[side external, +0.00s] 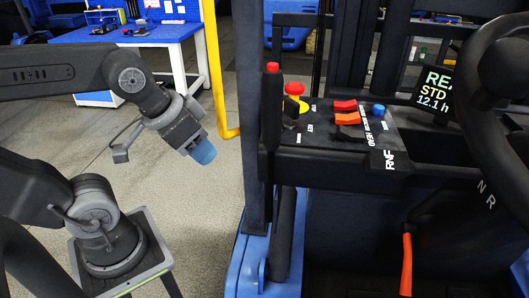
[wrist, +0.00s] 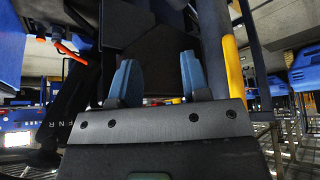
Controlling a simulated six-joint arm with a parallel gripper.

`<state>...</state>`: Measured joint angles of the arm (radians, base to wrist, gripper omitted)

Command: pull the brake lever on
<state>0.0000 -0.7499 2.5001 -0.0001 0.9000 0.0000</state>
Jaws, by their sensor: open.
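A black upright lever with a red button on top (side external: 271,110) stands at the left end of the dash console. A lever with an orange grip (side external: 407,265) hangs low below the steering wheel; an orange grip also shows at the upper left of the wrist view (wrist: 70,52). No readable label tells which is the brake lever. My gripper (side external: 203,152), with blue fingertips, is left of the truck's front post, apart from both levers. In the wrist view my gripper (wrist: 157,82) is open, with nothing between its fingers.
The console (side external: 345,135) carries a red-and-yellow stop knob (side external: 295,92), red rocker switches (side external: 346,111) and a blue knob (side external: 378,109). A dark post (side external: 250,100) stands between my gripper and the console. The steering wheel (side external: 490,95) is at right. A yellow rail (side external: 213,70) stands behind.

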